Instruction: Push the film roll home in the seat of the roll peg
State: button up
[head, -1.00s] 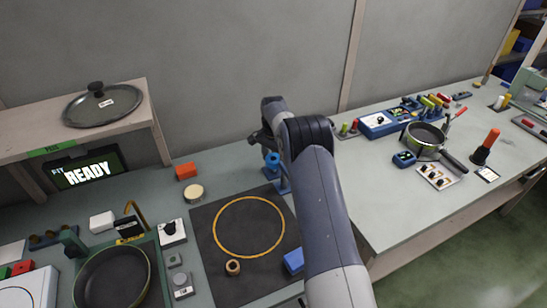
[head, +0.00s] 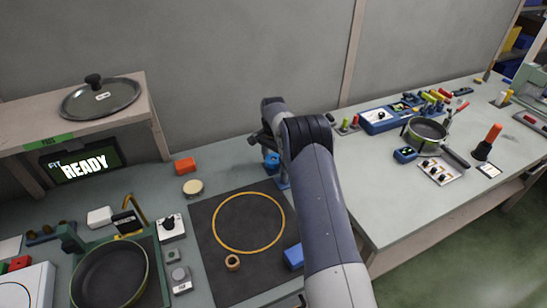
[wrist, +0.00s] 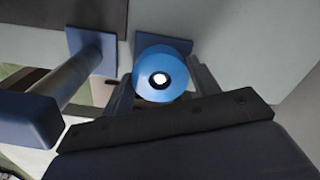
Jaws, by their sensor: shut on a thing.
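The film roll is a blue disc (wrist: 150,88) with a bright white round centre in the wrist view. My gripper (wrist: 162,92) is shut on it, with a dark finger on each side. A blue square plate (wrist: 170,43) shows behind the roll, in line with it; I take it as the base of the roll peg. The roll hides the peg itself, and how deep the roll sits cannot be told. In the head view the blue roll (head: 271,163) shows just left of my arm, which hides most of the gripper.
A blue-grey post (wrist: 72,78) on its own plate stands close left of the gripper in the wrist view. The dark mat (head: 205,225) with a yellow ring lies in front, with a blue block (head: 293,257) on it. An orange block (head: 184,165) stands left.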

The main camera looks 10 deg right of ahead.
jog(key=shift+f+b, duration=0.35)
jog(key=shift+f, duration=0.25)
jog(key=o, duration=1)
jog(key=shift+c, duration=0.2)
jog(key=shift+r, duration=0.1)
notch_tip(320, 180, up, 11)
jog(key=b, duration=0.1)
jog(key=shift+f, duration=0.2)
notch_tip(320, 180, down, 11)
jog(key=shift+r+p, duration=0.2)
jog(key=shift+p, duration=0.35)
jog(key=shift+r, duration=0.3)
